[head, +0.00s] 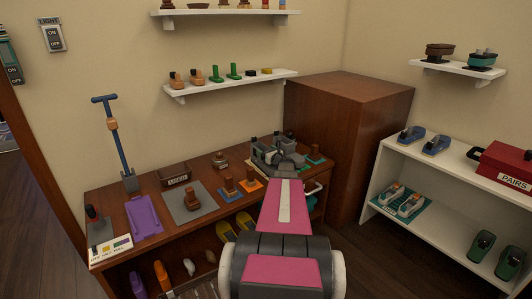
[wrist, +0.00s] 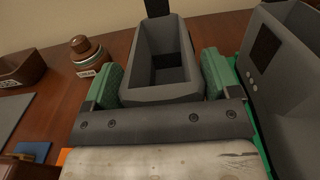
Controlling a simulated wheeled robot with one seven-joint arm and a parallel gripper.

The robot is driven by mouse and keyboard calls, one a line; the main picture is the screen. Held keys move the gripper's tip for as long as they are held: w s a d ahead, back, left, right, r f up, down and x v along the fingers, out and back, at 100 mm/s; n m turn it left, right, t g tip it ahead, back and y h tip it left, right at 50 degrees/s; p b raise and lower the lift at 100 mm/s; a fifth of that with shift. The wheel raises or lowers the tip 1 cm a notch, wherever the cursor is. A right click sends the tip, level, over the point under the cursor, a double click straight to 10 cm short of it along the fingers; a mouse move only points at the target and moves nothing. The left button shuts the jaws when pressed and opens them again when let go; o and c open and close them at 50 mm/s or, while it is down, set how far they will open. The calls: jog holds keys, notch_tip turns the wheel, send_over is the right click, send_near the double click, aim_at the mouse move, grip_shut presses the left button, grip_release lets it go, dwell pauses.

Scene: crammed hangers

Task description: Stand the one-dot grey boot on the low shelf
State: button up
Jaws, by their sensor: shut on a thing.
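My gripper (head: 279,160) is over the back right of the brown bench. In the wrist view its two green-padded fingers (wrist: 162,82) are shut on the sides of a grey boot (wrist: 160,93), with its hollow opening facing up. No dots show on the sides I see, so its mark cannot be read. A second grey boot (wrist: 285,85) with pale dots and a dark patch stands close at the right. In the head view the grey boots (head: 272,152) bunch together at my gripper, partly hidden. A low white shelf unit (head: 445,200) stands at the right.
The unit's lower level holds grey shoes on a teal mat (head: 378,204) and green shoes (head: 482,246), with bare room between. A red box (head: 505,165) and blue shoes (head: 411,134) sit on top. A tall brown cabinet (head: 350,100) stands between bench and unit.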

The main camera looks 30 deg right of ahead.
jog(key=shift+f, duration=0.15)
jog(key=o, duration=1.4)
jog(key=s, duration=0.7)
jog(key=s+d, duration=0.1)
jog(key=s, duration=0.2)
jog(key=shift+s+d+f, duration=0.1)
jog(key=shift+s+f, duration=0.1)
jog(key=shift+s, duration=0.2)
